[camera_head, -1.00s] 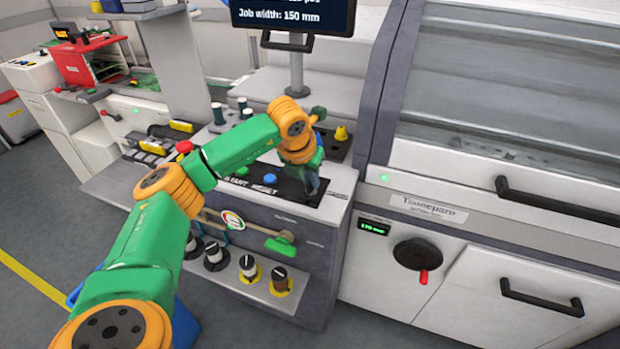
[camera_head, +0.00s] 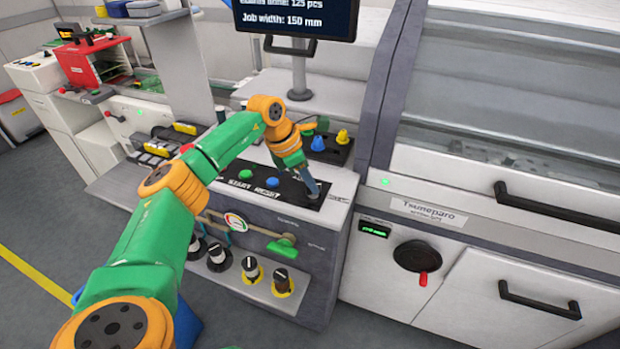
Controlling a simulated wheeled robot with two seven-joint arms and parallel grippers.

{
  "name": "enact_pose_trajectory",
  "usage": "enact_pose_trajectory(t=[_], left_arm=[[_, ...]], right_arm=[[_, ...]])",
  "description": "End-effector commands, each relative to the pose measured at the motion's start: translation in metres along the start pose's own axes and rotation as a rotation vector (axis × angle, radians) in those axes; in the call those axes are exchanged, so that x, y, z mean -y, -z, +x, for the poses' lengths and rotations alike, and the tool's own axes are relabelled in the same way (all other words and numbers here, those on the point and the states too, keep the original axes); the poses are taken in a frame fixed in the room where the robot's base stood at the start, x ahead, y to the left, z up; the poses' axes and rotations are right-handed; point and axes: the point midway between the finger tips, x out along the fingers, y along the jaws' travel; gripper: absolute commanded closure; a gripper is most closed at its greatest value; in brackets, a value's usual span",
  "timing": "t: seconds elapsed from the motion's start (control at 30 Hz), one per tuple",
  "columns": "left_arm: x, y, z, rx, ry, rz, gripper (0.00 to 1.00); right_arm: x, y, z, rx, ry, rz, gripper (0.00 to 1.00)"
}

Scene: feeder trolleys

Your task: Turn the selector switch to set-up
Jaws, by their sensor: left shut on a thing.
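My left gripper (camera_head: 314,193) reaches down at a tilt to the right end of the black control strip (camera_head: 262,168) on the console's top. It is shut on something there. The selector switch itself is hidden behind the fingers, so its pointer position cannot be read. Part of a white label shows at the strip's right end, too small and covered to read fully. A green button (camera_head: 245,174) and a blue button (camera_head: 272,182) sit left of the gripper on the same strip. My right gripper is not in view.
A black box with blue and yellow knobs (camera_head: 343,136) stands just behind the gripper. A monitor (camera_head: 298,18) rises behind it. Below are a green-handled lever (camera_head: 283,245) and several round knobs (camera_head: 250,267). A large machine with a black handle (camera_head: 545,209) stands right.

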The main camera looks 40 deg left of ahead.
Motion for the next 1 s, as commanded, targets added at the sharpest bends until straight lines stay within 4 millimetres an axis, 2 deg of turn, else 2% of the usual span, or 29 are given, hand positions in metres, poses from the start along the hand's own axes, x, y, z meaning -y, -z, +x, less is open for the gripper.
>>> enact_pose_trajectory(t=[0.37,0.9,0.93,1.0], left_arm=[[-0.0009,-0.0014,-0.0005,0.002,0.052,0.131,1.00],[-0.0007,-0.0008,0.0001,0.001,0.061,0.151,1.00],[-0.0007,-0.0008,0.0001,0.001,0.061,0.151,0.77],[-0.0007,-0.0007,0.0001,0.001,0.061,0.150,0.58]], right_arm=[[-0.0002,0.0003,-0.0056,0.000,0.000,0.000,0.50],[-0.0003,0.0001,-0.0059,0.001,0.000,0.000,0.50],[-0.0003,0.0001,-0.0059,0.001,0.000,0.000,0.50],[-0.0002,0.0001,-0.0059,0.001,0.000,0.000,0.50]])
